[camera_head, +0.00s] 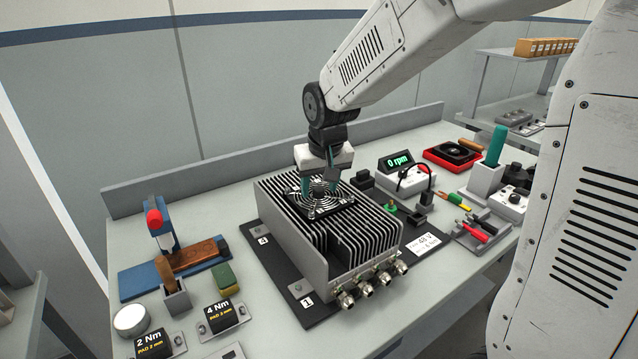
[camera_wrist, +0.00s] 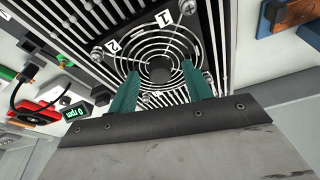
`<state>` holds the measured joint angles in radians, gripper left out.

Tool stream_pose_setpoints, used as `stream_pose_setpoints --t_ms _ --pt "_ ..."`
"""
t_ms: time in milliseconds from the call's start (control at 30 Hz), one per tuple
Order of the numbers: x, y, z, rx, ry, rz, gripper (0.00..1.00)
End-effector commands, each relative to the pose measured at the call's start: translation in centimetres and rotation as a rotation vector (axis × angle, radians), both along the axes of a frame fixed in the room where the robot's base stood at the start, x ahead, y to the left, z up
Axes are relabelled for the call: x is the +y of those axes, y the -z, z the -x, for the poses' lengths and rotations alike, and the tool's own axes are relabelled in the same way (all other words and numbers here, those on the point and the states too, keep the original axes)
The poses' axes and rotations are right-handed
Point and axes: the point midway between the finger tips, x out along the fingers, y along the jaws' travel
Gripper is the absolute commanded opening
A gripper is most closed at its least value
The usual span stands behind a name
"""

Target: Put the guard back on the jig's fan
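The guard (camera_head: 319,190), a round wire grille of concentric rings, lies over the square black fan (camera_head: 335,206) on top of a finned heatsink unit (camera_head: 318,255). In the wrist view the guard (camera_wrist: 160,42) shows its rings and dark centre. My gripper (camera_head: 320,187) is right above it, pointing down. Its two teal fingers (camera_wrist: 160,75) are spread apart, with the guard's centre showing between them. The tips overlap the rings; I cannot tell whether they touch. Tags "1" and "2" show beside the guard. The near part of the guard is partly hidden by my fingers.
A display (camera_head: 398,161) reads 0 rpm. A red-framed black fan-like unit (camera_head: 451,156) stands behind right. Left are a blue stand (camera_head: 163,235), a green-yellow sponge (camera_head: 224,278) and two Nm-marked blocks (camera_head: 222,317). Connectors line the heatsink's front.

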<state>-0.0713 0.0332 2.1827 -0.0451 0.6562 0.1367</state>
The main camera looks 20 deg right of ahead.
Motion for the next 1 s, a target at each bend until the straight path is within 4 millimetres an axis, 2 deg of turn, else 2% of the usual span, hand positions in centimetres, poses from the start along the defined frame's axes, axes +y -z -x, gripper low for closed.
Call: stream_pose_setpoints --t_ms 233,500,667,1000 --pt "0.0 -0.6 0.1 -0.001 0.0 0.0 0.5" --pt "0.1 -4.9 1.3 -0.004 0.0 0.0 0.5" --pt "0.1 -6.9 1.9 -0.003 0.0 0.0 0.5" --pt "0.1 -7.5 2.1 0.0 0.0 0.0 0.5"
